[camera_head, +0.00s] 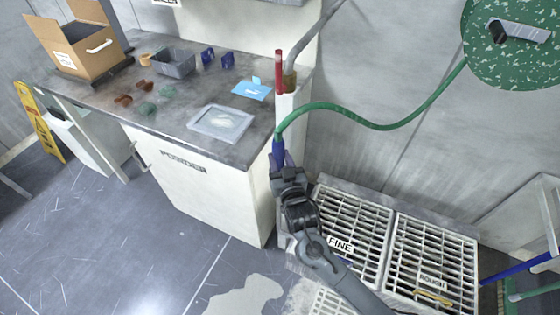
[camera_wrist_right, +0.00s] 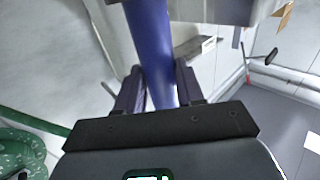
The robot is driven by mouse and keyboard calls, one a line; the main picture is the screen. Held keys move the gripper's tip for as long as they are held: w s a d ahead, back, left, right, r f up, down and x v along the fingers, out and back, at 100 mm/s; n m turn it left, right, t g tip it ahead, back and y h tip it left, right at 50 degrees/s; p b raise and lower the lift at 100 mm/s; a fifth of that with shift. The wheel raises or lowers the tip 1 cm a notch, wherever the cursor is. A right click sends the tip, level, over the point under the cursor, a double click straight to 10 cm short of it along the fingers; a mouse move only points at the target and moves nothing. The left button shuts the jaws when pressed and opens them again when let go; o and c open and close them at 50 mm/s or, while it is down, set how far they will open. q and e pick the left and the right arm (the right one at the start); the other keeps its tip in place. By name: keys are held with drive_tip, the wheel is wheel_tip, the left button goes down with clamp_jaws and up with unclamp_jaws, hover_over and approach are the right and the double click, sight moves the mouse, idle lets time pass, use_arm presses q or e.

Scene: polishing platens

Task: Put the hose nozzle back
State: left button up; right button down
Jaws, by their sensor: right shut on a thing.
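The blue hose nozzle (camera_head: 279,148) is at the end of the green hose (camera_head: 375,125), beside the right end of the counter in the head view. My right gripper (camera_head: 282,163) is shut on the nozzle, which stands roughly upright. In the right wrist view the blue nozzle (camera_wrist_right: 152,50) runs between the two fingers of the gripper (camera_wrist_right: 160,92). The hose rises from the nozzle and sweeps right to the green speckled reel (camera_head: 490,70) on the wall. My left gripper is not in view.
The counter (camera_head: 160,112) holds a cardboard box (camera_head: 88,52), a grey bin (camera_head: 173,63) and a clear tray (camera_head: 221,123). Grated basins marked FINE (camera_head: 341,244) and ROUGH (camera_head: 431,280) lie below. Open floor is at left.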

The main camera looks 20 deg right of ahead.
drive_tip(key=shift+r, duration=0.15)
drive_tip(key=shift+f, duration=0.2)
drive_tip(key=c, duration=0.7)
unclamp_jaws()
drive_tip(key=shift+r, duration=0.15)
